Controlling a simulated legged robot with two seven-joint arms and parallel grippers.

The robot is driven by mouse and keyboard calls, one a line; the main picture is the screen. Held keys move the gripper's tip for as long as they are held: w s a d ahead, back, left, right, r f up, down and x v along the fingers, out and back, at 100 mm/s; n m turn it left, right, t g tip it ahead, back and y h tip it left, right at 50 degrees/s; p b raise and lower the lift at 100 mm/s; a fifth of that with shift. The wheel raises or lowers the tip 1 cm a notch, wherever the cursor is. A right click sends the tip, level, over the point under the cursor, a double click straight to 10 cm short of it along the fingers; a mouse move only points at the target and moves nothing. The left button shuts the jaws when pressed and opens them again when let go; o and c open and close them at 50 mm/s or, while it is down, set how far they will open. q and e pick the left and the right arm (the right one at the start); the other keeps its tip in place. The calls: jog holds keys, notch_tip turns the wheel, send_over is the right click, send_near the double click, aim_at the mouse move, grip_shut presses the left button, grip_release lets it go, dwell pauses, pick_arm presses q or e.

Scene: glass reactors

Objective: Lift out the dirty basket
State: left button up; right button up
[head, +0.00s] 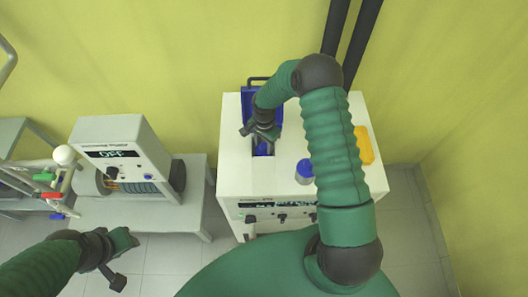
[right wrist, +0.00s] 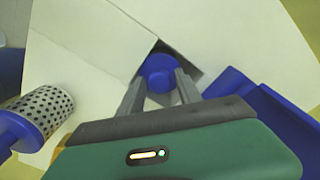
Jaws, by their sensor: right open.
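In the right wrist view, a round blue knob (right wrist: 158,66) stands in a dark opening in a white top. It looks like a basket handle; any basket below it is hidden. My right gripper (right wrist: 161,84) is open, with one finger on each side of the knob. In the head view my right gripper (head: 262,134) is over the opening of the white machine (head: 235,165). A perforated metal basket with a blue handle (right wrist: 45,108) is at the left of the right wrist view. My left gripper (head: 119,259) is low at the left, its jaws unclear.
A blue lid (head: 250,98) stands raised behind the opening. A blue-topped item (head: 305,170) and a yellow object (head: 364,146) sit at the machine's right side. A lower bench with a display device (head: 120,135) stands to the left, beside glassware with coloured valves (head: 45,177).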

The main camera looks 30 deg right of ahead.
jog(key=shift+w+f, duration=0.1)
jog(key=shift+f, duration=0.4)
grip_shut()
jog(key=shift+r, duration=0.1)
dwell(0.9)
